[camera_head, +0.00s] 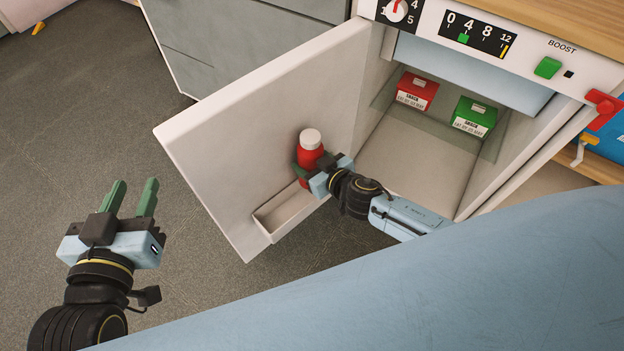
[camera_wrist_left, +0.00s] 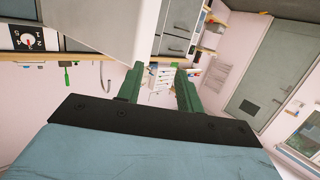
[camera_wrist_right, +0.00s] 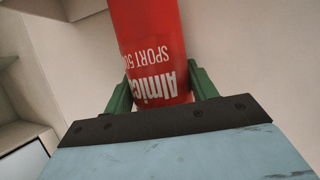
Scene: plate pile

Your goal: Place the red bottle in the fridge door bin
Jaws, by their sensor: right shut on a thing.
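The red bottle (camera_head: 311,152) with a white cap is upright against the inner face of the open fridge door (camera_head: 235,125). My right gripper (camera_head: 305,170) is shut on the bottle. In the right wrist view the bottle (camera_wrist_right: 150,50) fills the space between the green fingers, its white lettering showing. The white door bin (camera_head: 280,216) is low on the door, and the bottle is above its far end. I cannot tell whether the bottle's base is inside the bin, because my gripper hides part of it. My left gripper (camera_head: 130,200) is open and empty, left of the door.
Inside the fridge, a red snack box (camera_head: 417,90) and a green snack box (camera_head: 474,116) sit on a clear shelf. The control panel (camera_head: 480,35) with dials is above. Grey cabinets (camera_head: 230,45) stand behind the door. Open floor (camera_head: 75,110) lies to the left.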

